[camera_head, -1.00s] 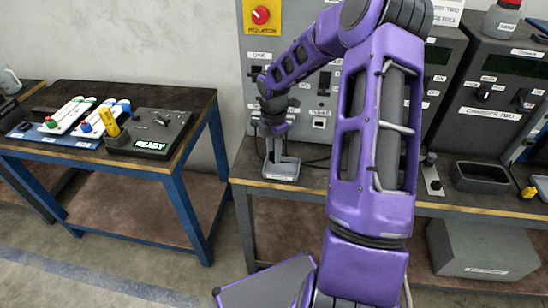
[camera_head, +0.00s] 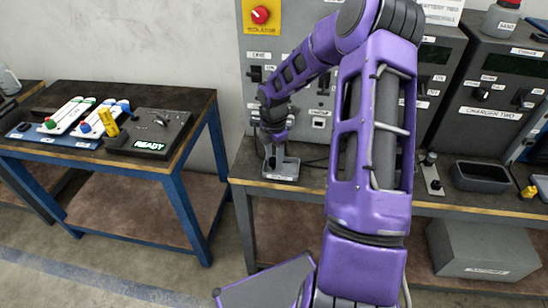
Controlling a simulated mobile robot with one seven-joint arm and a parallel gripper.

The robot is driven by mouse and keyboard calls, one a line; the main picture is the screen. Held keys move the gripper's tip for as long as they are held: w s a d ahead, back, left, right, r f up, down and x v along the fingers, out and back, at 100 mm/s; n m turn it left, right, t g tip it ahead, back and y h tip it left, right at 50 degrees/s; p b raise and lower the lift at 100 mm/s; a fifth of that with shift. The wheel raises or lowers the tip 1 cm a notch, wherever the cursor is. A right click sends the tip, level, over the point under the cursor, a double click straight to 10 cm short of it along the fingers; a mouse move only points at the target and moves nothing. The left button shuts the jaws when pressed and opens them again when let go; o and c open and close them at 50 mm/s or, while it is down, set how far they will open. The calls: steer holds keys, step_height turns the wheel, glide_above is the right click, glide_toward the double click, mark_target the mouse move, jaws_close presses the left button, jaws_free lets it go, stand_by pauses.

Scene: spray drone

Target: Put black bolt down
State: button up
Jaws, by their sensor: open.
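My gripper (camera_head: 272,152) points down over the small grey tray (camera_head: 283,176) on the right bench. Its fingers are at the tray's left and back part, and it is open. The fingers are small and dark at this distance. I cannot make out the black bolt. It may be hidden by the fingers or the tray wall, and I cannot tell whether it lies in the tray.
A grey control panel (camera_head: 297,100) stands close behind the tray. To the right are a small plate with a black knob (camera_head: 432,180), a dark open bin (camera_head: 482,177) and chargers (camera_head: 490,95). A separate table (camera_head: 55,98) on the left holds a device reading READY (camera_head: 148,135).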

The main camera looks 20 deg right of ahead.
mark_target(273, 160)
steer(key=shift+w+r, duration=0.15)
steer(key=shift+w, duration=0.05)
step_height(273, 160, up, 12)
steer(key=p, duration=0.1)
steer(key=shift+s+a, duration=0.1)
stand_by(0.5)
